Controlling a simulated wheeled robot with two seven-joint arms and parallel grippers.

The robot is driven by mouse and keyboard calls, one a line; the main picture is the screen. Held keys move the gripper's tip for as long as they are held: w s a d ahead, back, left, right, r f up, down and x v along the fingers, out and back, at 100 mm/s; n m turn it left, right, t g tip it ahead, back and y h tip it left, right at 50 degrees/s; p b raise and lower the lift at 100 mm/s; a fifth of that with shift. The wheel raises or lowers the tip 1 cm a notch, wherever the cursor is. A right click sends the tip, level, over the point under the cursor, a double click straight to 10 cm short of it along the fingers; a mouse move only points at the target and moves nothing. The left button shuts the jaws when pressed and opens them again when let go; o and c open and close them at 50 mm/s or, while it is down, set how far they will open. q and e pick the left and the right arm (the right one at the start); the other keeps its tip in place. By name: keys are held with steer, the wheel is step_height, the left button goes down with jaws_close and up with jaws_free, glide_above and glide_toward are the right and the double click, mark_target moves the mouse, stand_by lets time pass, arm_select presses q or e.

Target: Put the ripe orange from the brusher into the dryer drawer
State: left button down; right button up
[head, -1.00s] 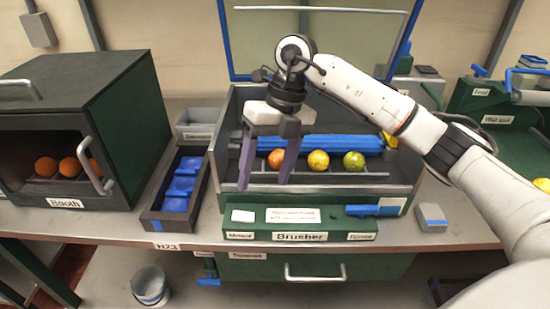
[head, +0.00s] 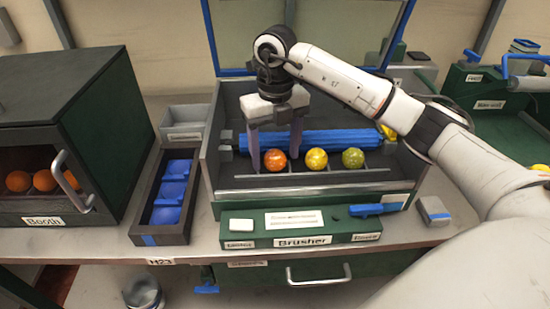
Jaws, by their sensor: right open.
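The brusher (head: 206,190) is an open dark bin with a blue roller and a green front. Three fruits lie in a row on its rack: an orange one (head: 275,160) at the left, a yellow one (head: 317,159) in the middle and a green-yellow one (head: 353,158) at the right. My right gripper (head: 275,155) is open and points down, its fingers at either side of the orange fruit. I cannot tell whether they touch it. A closed drawer (head: 318,274) with a metal handle sits below the brusher. Its label is too blurred to read. My left gripper is not in view.
A booth (head: 100,150) with several oranges stands at the left. A tray with blue pockets (head: 150,215) and a grey bin (head: 185,122) lie between it and the brusher. The brusher's raised blue-framed lid (head: 212,45) stands behind. A grey box (head: 433,211) sits at the right.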

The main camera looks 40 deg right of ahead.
steer(key=c, duration=1.2)
steer(key=shift+w, duration=0.1)
steer(key=shift+c, duration=0.2)
